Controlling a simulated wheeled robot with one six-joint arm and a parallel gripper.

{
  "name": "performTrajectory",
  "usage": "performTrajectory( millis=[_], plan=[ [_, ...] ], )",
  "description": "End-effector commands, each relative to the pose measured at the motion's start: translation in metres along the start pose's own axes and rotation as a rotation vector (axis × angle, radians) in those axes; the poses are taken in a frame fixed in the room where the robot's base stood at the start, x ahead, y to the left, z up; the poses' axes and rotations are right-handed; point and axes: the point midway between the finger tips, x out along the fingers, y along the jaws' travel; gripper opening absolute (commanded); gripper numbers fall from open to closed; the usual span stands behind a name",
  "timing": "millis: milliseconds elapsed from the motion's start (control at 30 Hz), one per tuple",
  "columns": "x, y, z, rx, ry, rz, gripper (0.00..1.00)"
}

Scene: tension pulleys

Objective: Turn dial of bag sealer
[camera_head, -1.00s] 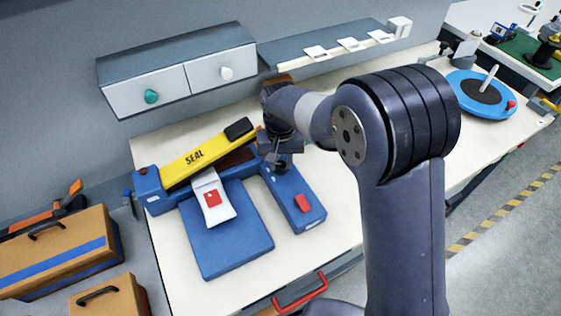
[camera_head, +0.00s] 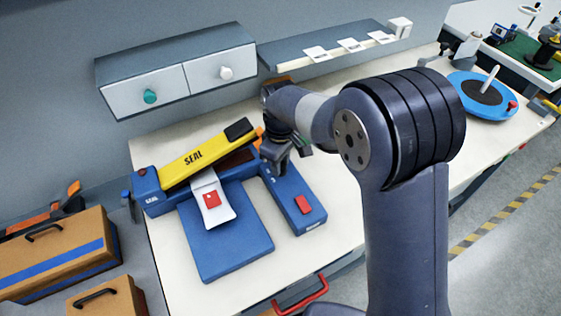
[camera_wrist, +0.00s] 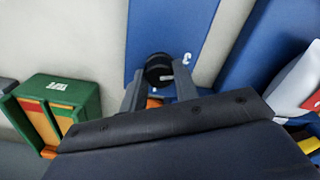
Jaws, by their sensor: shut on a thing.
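The bag sealer (camera_head: 225,243) is blue, with a yellow SEAL arm (camera_head: 195,156) tilted up over its base. A blue side unit with a red button (camera_head: 303,204) sits at its right. In the wrist view a round black dial (camera_wrist: 158,68) with a white mark stands on the blue surface, beside a white digit. My gripper (camera_wrist: 160,88) is shut on the dial, with one finger on each side of it. In the head view my gripper (camera_head: 281,160) is over the far end of the side unit and hides the dial.
A green box (camera_wrist: 60,100) stands left in the wrist view. Drawers with knobs (camera_head: 150,96) and a shelf (camera_head: 330,45) hang on the wall behind. A blue round device (camera_head: 478,108) is at the right.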

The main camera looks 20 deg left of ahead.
Motion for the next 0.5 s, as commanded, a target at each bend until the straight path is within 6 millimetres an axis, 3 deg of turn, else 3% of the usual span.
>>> performTrajectory(
  millis=[500],
  plan=[
    [-0.0011,0.0005,-0.0008,-0.190,0.003,0.002,0.06]
  ],
)
